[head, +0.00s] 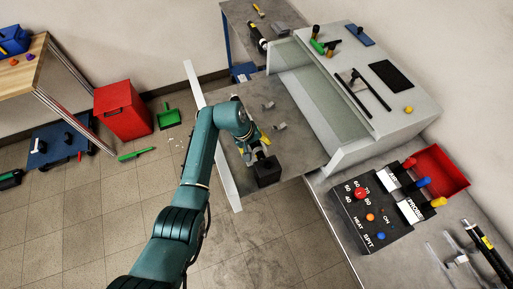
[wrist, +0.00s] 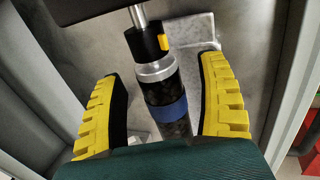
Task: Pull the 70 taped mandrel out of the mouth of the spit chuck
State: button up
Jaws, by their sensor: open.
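In the wrist view, the taped mandrel (wrist: 174,129) is a dark mottled cylinder with a blue band and a silver collar at its far end. The collar meets the black spit chuck (wrist: 146,44), which has a yellow tab and sits on a shiny rod. My gripper (wrist: 161,70) is open, with one yellow finger on each side of the mandrel and visible gaps between. The mandrel's near end is hidden behind my gripper's body. No 70 marking is readable. In the head view, my gripper (head: 253,146) is over the grey bay, and the mandrel cannot be made out.
A pale rail (head: 212,135) edges the grey bay on the left, and a white cabinet (head: 370,90) stands on its right. A black control box (head: 372,217) and a red bin (head: 440,172) are at right. Small grey brackets (head: 279,126) stand on the bay floor.

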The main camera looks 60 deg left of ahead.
jog(key=shift+w+f, duration=0.15)
jog(key=shift+f, duration=0.3)
jog(key=c, duration=1.3)
jog(key=o, duration=0.5)
jog(key=shift+c, duration=0.2)
jog(key=c, duration=0.4)
jog(key=shift+w+a+f+b, duration=0.1)
jog(key=shift+a+f+b, duration=0.05)
jog(key=shift+a+b, duration=1.5)
jog(key=shift+b, duration=0.15)
